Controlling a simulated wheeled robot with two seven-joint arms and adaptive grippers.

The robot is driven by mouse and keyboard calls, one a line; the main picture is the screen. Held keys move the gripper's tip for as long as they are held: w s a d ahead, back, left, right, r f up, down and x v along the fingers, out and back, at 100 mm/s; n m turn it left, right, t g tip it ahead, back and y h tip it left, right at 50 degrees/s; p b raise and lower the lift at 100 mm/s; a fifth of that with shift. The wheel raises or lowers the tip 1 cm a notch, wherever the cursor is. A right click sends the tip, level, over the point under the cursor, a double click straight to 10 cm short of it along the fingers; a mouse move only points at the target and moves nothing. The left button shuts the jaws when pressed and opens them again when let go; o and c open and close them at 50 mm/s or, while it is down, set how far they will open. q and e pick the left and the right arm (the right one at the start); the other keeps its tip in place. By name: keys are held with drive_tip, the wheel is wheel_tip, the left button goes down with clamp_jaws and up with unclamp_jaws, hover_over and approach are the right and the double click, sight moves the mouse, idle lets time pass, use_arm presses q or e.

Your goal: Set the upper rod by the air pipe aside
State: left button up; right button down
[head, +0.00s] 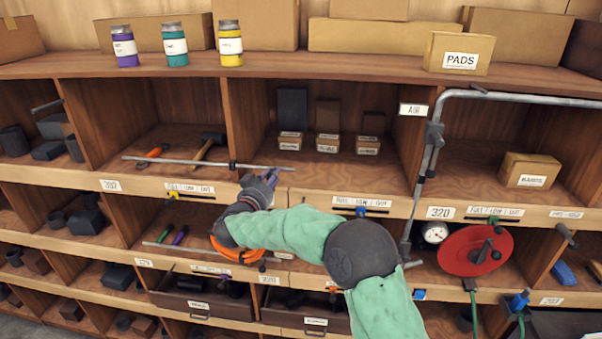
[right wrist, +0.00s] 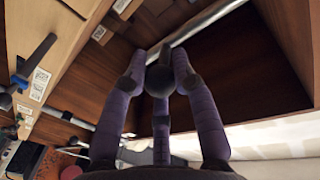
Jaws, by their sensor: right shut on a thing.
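The upper rod (head: 185,161) is a thin grey metal bar that lies level across the front of the shelf bay holding hand tools, with a dark clip on it. My right gripper (head: 266,178) is at its right end, its purple fingers shut on it. In the right wrist view, the fingers (right wrist: 160,75) close around a dark rounded piece beside a metal bar (right wrist: 205,22). The grey air pipe (head: 427,160) runs down beside the AIR label, to the right of my gripper. My left gripper is not in view.
A lower rod (head: 160,245) lies one shelf down. Orange pliers (head: 153,153) and a hammer (head: 206,143) lie behind the upper rod. Jars (head: 177,45) and a PADS box (head: 459,54) stand on top. A red reel (head: 475,250) hangs at the right.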

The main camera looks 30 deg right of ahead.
drive_tip(key=w+a, duration=0.2)
drive_tip(key=a, duration=0.1)
drive_tip(key=w+a+p, duration=0.1)
drive_tip(key=a, duration=0.1)
drive_tip(key=shift+f, duration=0.4)
drive_tip(key=c, duration=1.2)
unclamp_jaws()
drive_tip(key=shift+o, duration=1.1)
drive_tip(key=shift+w+d, duration=0.1)
drive_tip(key=shift+r, duration=0.15)
drive_tip(key=v, duration=1.2)
